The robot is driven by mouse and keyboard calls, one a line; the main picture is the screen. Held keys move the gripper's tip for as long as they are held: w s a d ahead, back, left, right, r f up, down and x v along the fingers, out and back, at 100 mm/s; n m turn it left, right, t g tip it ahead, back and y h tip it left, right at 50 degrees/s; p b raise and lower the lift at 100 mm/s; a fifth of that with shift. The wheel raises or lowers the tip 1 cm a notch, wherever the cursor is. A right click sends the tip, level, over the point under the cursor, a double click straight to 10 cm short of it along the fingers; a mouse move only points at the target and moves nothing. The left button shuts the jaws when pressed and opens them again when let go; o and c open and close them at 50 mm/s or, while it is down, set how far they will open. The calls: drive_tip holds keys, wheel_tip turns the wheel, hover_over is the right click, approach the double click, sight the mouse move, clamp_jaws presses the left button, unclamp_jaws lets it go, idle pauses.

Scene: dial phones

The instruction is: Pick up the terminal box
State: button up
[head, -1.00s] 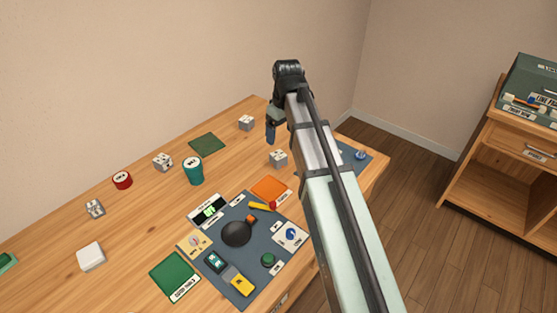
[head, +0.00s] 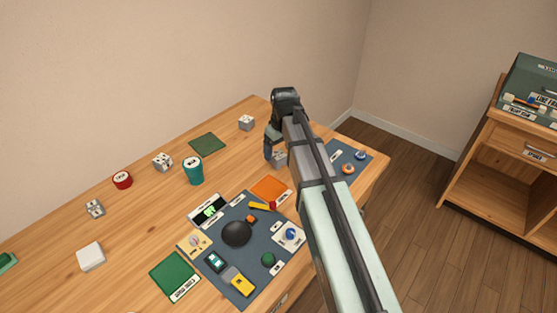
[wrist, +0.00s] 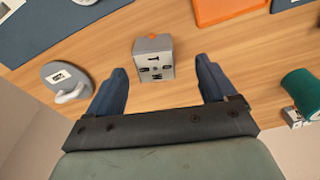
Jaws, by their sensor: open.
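A small grey box (wrist: 153,64) with dark lettering and an orange spot at its top edge stands on the table, seen between my fingers in the wrist view. I take it to be the terminal box. In the head view, a grey box (head: 281,159) shows just right of my gripper (head: 269,149), partly hidden by my arm. My gripper (wrist: 163,70) is open and empty in the wrist view, with one blue finger on each side of the box. The box appears a little beyond the fingertips, and I see no contact.
A grey round-based object (wrist: 66,79) with a white handle lies beside the left finger. A teal cup (head: 193,171) stands at the other side. Other small pale boxes (head: 163,161) dot the table. An orange pad (head: 270,188) and a crowded blue mat (head: 248,280) lie nearer.

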sight(279, 155)
drive_tip(key=shift+w+f, duration=0.2)
drive_tip(key=shift+f, duration=0.65)
drive_tip(key=shift+w+f, duration=0.2)
drive_tip(key=shift+f, duration=0.7)
drive_tip(key=shift+w+f, duration=0.2)
drive_tip(key=shift+f, duration=0.65)
drive_tip(key=c, duration=1.1)
